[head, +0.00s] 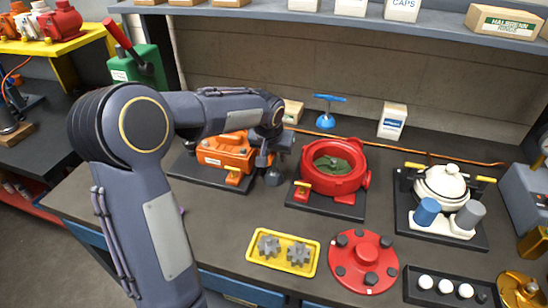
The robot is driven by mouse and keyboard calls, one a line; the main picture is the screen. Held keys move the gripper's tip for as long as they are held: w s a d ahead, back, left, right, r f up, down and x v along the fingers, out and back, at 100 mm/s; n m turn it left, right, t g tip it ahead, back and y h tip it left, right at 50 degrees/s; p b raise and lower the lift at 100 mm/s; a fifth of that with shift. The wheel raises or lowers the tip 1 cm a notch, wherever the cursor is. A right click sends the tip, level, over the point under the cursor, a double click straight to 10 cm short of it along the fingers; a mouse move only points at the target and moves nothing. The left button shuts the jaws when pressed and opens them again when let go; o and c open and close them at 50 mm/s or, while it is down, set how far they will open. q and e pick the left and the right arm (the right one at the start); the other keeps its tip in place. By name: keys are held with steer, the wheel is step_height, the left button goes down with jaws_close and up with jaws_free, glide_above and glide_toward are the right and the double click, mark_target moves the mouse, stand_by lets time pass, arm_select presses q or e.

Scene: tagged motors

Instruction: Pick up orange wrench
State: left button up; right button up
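I cannot make out an orange wrench in the head view; it may be hidden behind my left arm or the motor. An orange motor (228,151) sits on a dark base plate at the left of the bench, partly covered by my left arm. My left gripper (272,160) hangs down at the right end of this motor. Its fingers are small and dark, so I cannot tell whether they are open or hold anything, or whether they touch the motor. My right gripper is not in view.
A red housing (333,168) and a white-lidded unit (443,186) stand to the right. In front lie a yellow tray (283,269) with two gears, a red round cover (364,261) and a black tray (450,302). A blue T-handle (327,115) stands at the back. A shelf (350,16) runs above.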

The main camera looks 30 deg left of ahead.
arm_select(q)
jaws_close()
steer(key=shift+r, duration=0.15)
steer(key=shift+r, duration=0.6)
steer(key=s+d+r+b, duration=0.2)
steer(key=s+d+r, duration=0.4)
steer(key=s+r, duration=0.5)
steer(key=shift+s+r, duration=0.3)
steer(key=shift+s, duration=0.55)
